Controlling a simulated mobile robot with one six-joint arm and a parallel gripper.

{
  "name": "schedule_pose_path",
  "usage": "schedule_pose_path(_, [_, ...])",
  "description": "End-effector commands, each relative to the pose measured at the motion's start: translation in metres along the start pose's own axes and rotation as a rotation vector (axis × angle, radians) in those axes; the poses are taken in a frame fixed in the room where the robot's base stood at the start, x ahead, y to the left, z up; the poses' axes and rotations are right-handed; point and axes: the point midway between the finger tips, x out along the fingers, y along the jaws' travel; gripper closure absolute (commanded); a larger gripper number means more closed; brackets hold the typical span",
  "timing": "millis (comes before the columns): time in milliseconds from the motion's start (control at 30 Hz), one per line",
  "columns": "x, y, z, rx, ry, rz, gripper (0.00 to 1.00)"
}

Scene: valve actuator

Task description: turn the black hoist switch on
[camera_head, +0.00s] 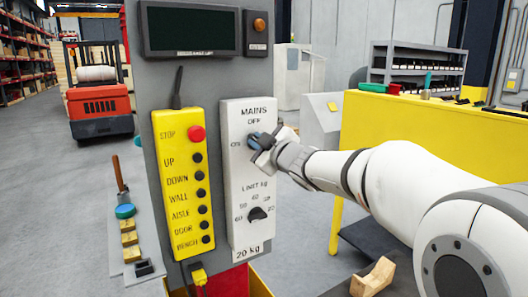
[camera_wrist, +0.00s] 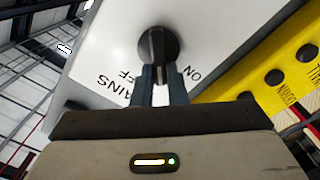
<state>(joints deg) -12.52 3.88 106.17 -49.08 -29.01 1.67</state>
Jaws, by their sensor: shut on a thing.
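The black hoist switch (camera_wrist: 157,45) is a round knob with a raised grip bar, under the MAINS lettering on the white panel (camera_head: 234,180). In the wrist view, my gripper (camera_wrist: 161,78) is shut on its bar, one dark finger on each side. The bar points straight down in that view, between the OFF mark at lower left and the ON mark at lower right. In the head view, my gripper (camera_head: 261,142) reaches the switch from the right and largely hides it.
Below the switch is a second black knob (camera_head: 258,214) with LIMIT KG marks. A yellow pendant (camera_head: 182,185) with a red stop button hangs at left. A dark display (camera_head: 192,28) is above. A yellow bench (camera_head: 420,140) stands to the right behind my arm.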

Motion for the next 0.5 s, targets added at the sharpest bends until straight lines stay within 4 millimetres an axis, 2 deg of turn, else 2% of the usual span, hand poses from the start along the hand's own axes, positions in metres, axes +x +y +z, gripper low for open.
schedule_pose_path(500, [-0.0001,-0.0078,0.0005,-0.47,0.006,0.008,1.0])
